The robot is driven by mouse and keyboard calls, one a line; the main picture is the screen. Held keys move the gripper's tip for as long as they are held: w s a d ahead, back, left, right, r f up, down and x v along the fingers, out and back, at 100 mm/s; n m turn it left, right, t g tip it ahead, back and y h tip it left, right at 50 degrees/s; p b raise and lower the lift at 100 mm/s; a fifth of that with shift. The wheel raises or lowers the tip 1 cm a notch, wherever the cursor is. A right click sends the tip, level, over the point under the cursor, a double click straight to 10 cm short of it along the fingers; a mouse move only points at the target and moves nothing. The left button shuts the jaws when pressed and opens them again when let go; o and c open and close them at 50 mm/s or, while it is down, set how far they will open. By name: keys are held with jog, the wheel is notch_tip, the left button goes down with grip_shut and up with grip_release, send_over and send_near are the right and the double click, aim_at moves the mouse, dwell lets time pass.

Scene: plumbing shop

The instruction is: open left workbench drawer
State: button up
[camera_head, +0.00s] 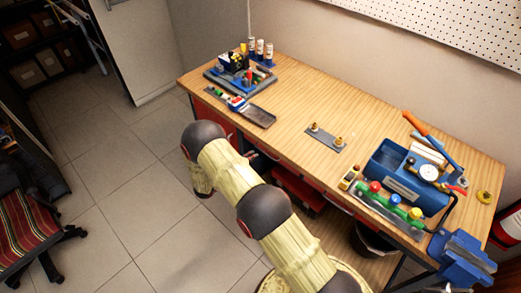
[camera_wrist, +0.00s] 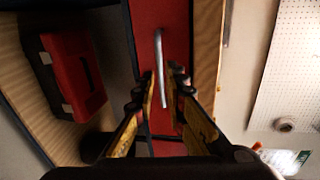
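The workbench's left drawer has a red front (camera_wrist: 172,22), with a silver bar handle (camera_wrist: 158,45) in the wrist view. My gripper (camera_wrist: 161,76) is at this handle, with one finger on each side of it. The fingers are apart, and a gap shows between them and the bar; I cannot tell if either touches it. In the head view the red drawer front (camera_head: 222,124) shows under the left part of the benchtop, partly behind my arm. My gripper is hidden there. The drawer looks shut.
The wooden benchtop (camera_head: 290,115) holds a blue toolbox (camera_head: 398,180), a vise (camera_head: 462,258) and small parts. A red case (camera_wrist: 75,75) lies on the shelf below. A striped chair (camera_head: 32,232) stands at left. Tiled floor before the bench is clear.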

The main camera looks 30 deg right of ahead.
jog(key=shift+n, duration=0.3)
jog(key=b+x, duration=0.1)
jog(key=x, duration=0.7)
jog(key=shift+c, duration=0.8)
grip_shut()
jog(key=shift+a, duration=0.1)
jog(key=f+v, duration=0.3)
jog(key=v, duration=1.1)
jog(key=a+f+v, duration=0.1)
jog(key=f+v, duration=0.2)
jog(key=v, duration=1.1)
jog(key=shift+s+a, duration=0.2)
jog(key=shift+s, duration=0.05)
